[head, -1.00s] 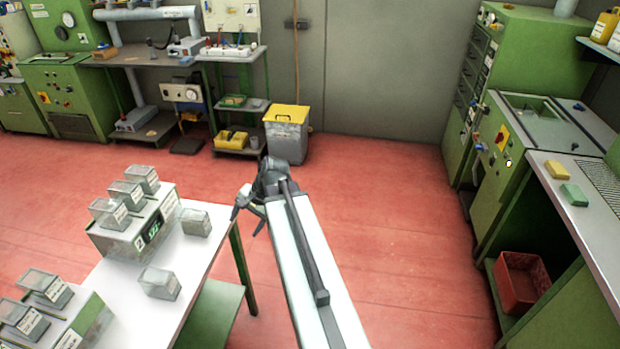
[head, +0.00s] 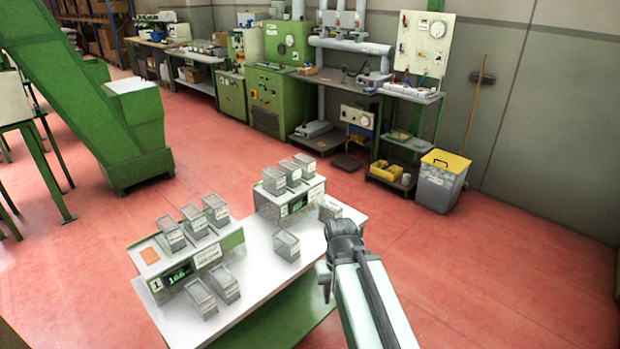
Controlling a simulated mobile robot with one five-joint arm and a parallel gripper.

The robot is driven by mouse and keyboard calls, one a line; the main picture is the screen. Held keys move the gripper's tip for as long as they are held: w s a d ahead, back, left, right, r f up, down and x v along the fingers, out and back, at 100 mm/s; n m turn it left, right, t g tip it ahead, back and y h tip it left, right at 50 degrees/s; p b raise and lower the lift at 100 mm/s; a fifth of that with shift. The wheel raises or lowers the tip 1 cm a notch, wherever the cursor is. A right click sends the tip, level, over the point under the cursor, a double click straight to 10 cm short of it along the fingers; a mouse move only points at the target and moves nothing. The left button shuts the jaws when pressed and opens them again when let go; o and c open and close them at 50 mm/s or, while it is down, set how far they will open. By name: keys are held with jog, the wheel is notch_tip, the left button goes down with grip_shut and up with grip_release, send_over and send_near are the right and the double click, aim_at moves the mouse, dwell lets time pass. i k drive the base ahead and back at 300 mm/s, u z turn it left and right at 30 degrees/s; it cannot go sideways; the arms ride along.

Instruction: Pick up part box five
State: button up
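Several small grey part boxes with clear tops and white labels are on a white table (head: 262,268). Two stand loose on the right half, one nearer (head: 286,246) and one farther back (head: 329,208). Three sit on the rear scale unit, including a left one (head: 273,181). Three more sit on the front scale unit, including a left one (head: 170,233), and two (head: 200,298) (head: 225,284) stand before it. The labels are too small to show which is five. My gripper (head: 325,284) hangs by the table's right edge, apart from the boxes; its finger opening is unclear.
The front scale unit (head: 220,249) shows a "1" and a green display; the rear unit (head: 297,203) has a similar display. A yellow-lidded bin (head: 440,183) stands by the wall. Red floor (head: 510,270) is clear to the right. A green machine (head: 120,125) stands at left.

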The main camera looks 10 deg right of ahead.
aim_at(308, 164)
jog(key=u, duration=3.2)
jog(key=k, duration=1.2)
jog(key=z, duration=1.4)
jog(key=i, duration=1)
